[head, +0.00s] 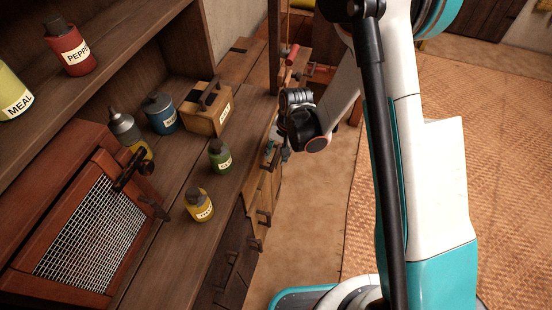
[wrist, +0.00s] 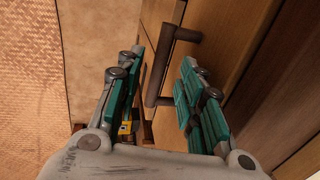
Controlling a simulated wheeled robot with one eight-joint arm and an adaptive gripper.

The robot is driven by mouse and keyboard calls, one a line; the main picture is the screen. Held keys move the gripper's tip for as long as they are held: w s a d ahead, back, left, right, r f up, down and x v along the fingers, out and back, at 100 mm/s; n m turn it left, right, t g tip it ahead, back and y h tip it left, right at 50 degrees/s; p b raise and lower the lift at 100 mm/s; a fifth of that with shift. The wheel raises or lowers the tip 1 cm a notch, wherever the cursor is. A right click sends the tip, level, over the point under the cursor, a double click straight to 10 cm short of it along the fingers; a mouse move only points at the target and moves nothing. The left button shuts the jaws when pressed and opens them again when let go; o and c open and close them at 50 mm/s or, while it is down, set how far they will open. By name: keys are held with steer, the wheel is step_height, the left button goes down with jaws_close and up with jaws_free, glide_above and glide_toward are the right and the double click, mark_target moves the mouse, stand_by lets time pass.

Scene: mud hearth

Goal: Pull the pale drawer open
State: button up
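The pale drawer (head: 263,188) is in the front of the wooden counter, below its top edge, and looks closed. In the wrist view a pale wooden front (wrist: 212,28) fills the upper right, with a dark bar handle (wrist: 155,72) standing out from it. My gripper (wrist: 163,92) is open, with green-padded fingers on either side of the handle. The handle lies between the fingers, and I see no clear contact. In the head view my gripper (head: 279,146) is beside the counter front, and it partly hides the drawers there.
The counter top holds a green bottle (head: 220,155), a yellow bottle (head: 199,205), a blue canister (head: 160,113) and a wooden box (head: 207,109). A mesh-fronted red cabinet (head: 92,235) stands at left. Bare floor (head: 315,230) lies right of the counter, then a woven mat (head: 500,130).

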steer(key=shift+a+f, duration=0.25)
steer(key=shift+f, duration=1)
steer(key=shift+c, duration=0.6)
jaws_close()
steer(key=shift+w, duration=0.1)
